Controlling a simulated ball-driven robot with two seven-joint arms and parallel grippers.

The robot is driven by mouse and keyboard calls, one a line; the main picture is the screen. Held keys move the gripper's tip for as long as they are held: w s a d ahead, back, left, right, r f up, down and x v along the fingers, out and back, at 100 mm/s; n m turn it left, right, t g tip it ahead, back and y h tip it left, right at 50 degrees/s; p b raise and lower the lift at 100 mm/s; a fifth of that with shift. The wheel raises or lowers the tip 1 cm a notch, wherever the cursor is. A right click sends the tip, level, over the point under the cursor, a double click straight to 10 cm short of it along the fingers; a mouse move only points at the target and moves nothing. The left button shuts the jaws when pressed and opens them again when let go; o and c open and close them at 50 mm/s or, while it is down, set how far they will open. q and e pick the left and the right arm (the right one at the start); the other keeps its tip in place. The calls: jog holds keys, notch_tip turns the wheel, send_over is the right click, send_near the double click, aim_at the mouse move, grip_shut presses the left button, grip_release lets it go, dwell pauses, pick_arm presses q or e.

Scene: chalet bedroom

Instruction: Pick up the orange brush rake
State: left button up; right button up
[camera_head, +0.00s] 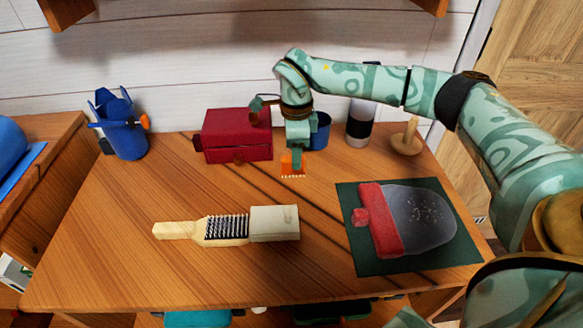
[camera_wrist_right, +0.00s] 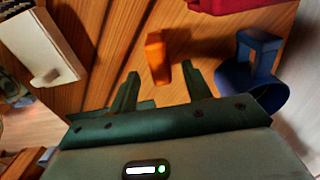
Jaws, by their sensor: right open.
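The orange brush rake (camera_head: 286,164) is small, with a pale toothed lower edge. In the right wrist view the orange rake (camera_wrist_right: 157,58) shows just beyond and between the fingertips of the open right gripper (camera_wrist_right: 160,73). Contact with a finger cannot be told. My left gripper is not in view.
The red box (camera_head: 236,136) and blue cup (camera_head: 320,131) stand close by. A dark cylinder (camera_head: 360,122) and wooden stand (camera_head: 406,139) are farther right. A brush with a pale cover (camera_head: 274,224) and a red-and-grey item on a green mat (camera_head: 353,256) lie in front. A blue container (camera_head: 126,138) stands left.

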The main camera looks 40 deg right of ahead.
notch_tip(320, 180, down, 5)
jog(key=shift+f+b, duration=0.15)
jog(key=shift+b, duration=1.05)
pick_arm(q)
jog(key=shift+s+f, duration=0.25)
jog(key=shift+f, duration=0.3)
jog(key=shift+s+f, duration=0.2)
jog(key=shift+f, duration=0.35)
pick_arm(e)
jog(key=shift+r, duration=0.2)
jog(key=c, duration=1.1)
jog(key=shift+o, duration=0.2)
jog(key=r+p, duration=0.2)
jog(key=r, duration=0.2)
jog(key=shift+a+r+p, duration=0.2)
jog(key=shift+a+p, duration=0.05)
jog(key=shift+p, duration=0.15)
pick_arm(q)
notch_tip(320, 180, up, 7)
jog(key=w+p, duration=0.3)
jog(key=p, duration=0.2)
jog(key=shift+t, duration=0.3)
pick_arm(e)
jog(key=s+a+r, duration=0.7)
jog(key=a+r, duration=0.1)
jog(key=a, duration=0.3)
jog(key=shift+a+r, duration=0.3)
jog(key=shift+a, duration=0.05)
jog(key=shift+o, duration=0.5)
